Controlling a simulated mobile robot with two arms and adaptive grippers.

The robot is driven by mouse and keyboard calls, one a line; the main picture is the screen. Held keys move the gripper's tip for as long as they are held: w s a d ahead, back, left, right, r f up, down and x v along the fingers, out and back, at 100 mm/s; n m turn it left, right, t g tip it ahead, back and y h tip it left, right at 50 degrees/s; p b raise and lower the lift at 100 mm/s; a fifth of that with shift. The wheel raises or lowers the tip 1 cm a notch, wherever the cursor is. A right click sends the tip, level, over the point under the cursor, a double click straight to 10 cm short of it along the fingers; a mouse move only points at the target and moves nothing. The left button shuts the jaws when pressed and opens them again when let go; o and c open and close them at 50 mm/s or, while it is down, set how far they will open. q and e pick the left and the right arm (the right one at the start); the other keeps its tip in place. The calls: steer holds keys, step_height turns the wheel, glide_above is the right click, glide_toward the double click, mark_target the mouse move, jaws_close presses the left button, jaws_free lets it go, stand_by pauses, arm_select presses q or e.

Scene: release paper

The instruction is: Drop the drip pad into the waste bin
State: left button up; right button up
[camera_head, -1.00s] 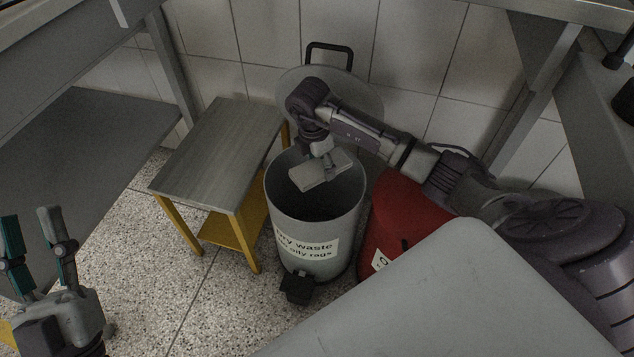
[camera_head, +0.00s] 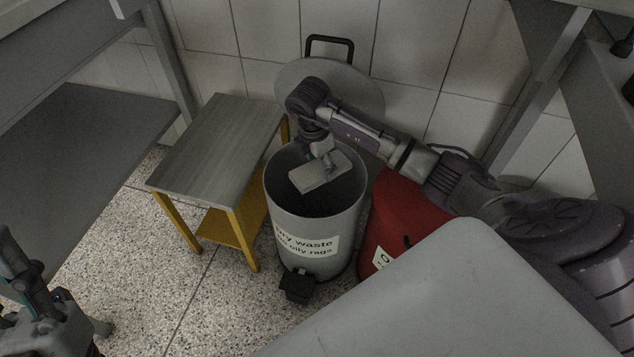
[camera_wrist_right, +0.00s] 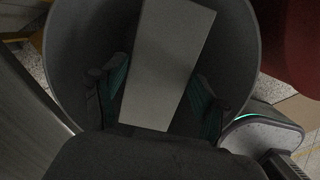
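The waste bin (camera_head: 300,220) is an open grey pedal bin labelled for dry waste, with its round lid (camera_head: 355,92) raised behind it. The drip pad (camera_head: 318,178) is a flat grey slab within the outline of the bin's mouth; its exact height against the rim is unclear. My right gripper (camera_head: 324,160) reaches over the bin and is shut on the drip pad. In the right wrist view the pad (camera_wrist_right: 165,65) lies between the two fingers, with the bin wall (camera_wrist_right: 70,50) around it. My left gripper (camera_head: 30,285) is at the lower left, partly cut off, apart from everything.
A small table (camera_head: 215,140) with yellow legs stands left of the bin, its top empty. A red bin (camera_head: 400,215) stands close on the right. Grey shelving (camera_head: 85,160) is at the left, and a tiled wall lies behind. Speckled floor in front is clear.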

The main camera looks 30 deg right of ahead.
steer(key=o, duration=0.3)
step_height(320, 180, up, 12)
steer(key=a, duration=0.1)
steer(key=shift+a, duration=0.4)
steer(key=shift+f, duration=0.1)
